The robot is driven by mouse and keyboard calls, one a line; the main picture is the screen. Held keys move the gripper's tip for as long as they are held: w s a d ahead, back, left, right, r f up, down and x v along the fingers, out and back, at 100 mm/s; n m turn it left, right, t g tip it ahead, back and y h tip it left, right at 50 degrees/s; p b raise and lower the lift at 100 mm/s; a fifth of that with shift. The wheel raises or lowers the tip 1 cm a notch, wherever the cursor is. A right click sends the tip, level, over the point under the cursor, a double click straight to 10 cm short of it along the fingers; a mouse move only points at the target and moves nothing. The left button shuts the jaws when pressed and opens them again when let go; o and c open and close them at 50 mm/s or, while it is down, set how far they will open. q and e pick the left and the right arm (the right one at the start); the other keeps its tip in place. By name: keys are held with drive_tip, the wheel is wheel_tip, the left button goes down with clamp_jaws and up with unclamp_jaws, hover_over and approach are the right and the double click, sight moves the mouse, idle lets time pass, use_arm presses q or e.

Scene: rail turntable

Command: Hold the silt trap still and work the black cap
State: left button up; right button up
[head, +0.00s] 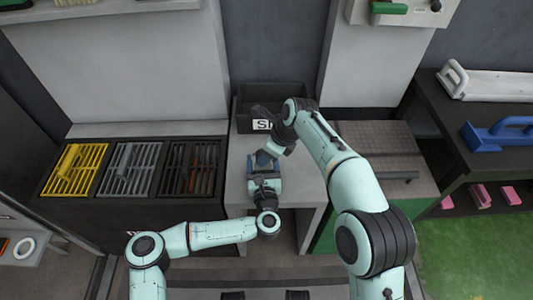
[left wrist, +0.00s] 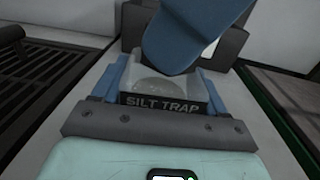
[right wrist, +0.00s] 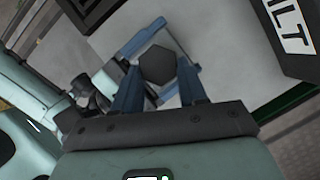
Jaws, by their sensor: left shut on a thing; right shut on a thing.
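The silt trap (left wrist: 168,82) is a grey block with a dark front plate reading "SILT TRAP", on the light worktop (head: 237,180). My left gripper (left wrist: 160,90) is shut on it, one blue finger on each side. In the right wrist view the black cap (right wrist: 158,64) is a dark hexagon on top of the trap. My right gripper (right wrist: 160,85) comes from above and is shut on the cap, its blue fingers on either side. In the head view my left gripper (head: 264,183) and right gripper (head: 265,158) meet over the trap and mostly hide it; the cap is hidden there.
A dark bin (head: 290,97) with a partly hidden white label stands behind the trap. Yellow (head: 74,168), grey (head: 130,169) and dark (head: 193,169) grates lie to the left. A patterned metal plate (head: 375,145) is to the right. A blue handled tool (head: 510,135) lies on the far-right bench.

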drive_tip(key=n, duration=0.1)
drive_tip(key=n+g, duration=0.1)
drive_tip(key=n, duration=0.1)
drive_tip(key=shift+w+f, duration=0.1)
drive_tip(key=shift+w, duration=0.15)
drive_tip(key=n+g, duration=0.1)
drive_tip(key=n, duration=0.2)
drive_tip(key=shift+w+y, duration=0.1)
drive_tip(key=shift+y, duration=0.2)
drive_tip(key=o, duration=1.3)
drive_tip(key=shift+o, duration=0.2)
